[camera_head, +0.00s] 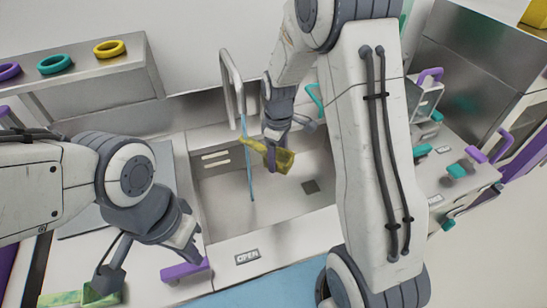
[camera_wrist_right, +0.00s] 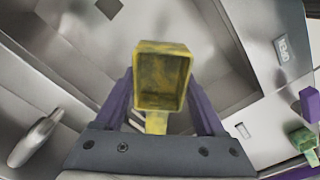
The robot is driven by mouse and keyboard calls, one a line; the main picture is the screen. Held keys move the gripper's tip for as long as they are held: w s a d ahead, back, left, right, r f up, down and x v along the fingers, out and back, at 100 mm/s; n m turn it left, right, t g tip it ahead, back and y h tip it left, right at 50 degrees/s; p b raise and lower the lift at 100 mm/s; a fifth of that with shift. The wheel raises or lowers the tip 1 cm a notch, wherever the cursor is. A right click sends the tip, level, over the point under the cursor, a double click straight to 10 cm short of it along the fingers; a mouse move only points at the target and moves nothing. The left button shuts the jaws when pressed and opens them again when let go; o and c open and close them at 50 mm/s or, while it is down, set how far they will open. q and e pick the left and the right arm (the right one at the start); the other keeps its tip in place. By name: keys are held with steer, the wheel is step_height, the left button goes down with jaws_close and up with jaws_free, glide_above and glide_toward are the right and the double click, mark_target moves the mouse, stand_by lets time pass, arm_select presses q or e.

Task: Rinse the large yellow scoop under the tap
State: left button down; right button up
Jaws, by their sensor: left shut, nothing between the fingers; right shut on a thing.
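The yellow scoop (camera_head: 283,160) is over the sink basin (camera_head: 222,205). The tap (camera_head: 232,85) rises behind the basin. A thin blue water stream (camera_head: 250,180) runs down from it. The stream crosses the left end of the scoop's handle in the head view; I cannot tell whether it touches. The bowl is right of the stream. My left gripper (camera_head: 188,243) is shut and empty near the counter's front.
A purple handle-like piece (camera_head: 185,270) is close to my left gripper. A shelf (camera_head: 95,83) with colored rings stands at the back left. Several small items lie on the right counter. My right arm hides part of the basin's right side.

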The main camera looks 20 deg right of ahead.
steer(key=shift+s+d, duration=0.1)
steer(key=shift+d, duration=0.25)
steer(key=s+a, duration=0.2)
steer(key=s, duration=0.5)
steer(key=shift+s, duration=0.35)
stand_by(1.4)
steer(key=s+a+r+p, duration=0.1)
steer(key=s+r+p, duration=0.2)
steer(key=s+r, duration=0.1)
steer(key=shift+s+a, duration=0.25)
steer(key=shift+s, duration=0.15)
stand_by(0.4)
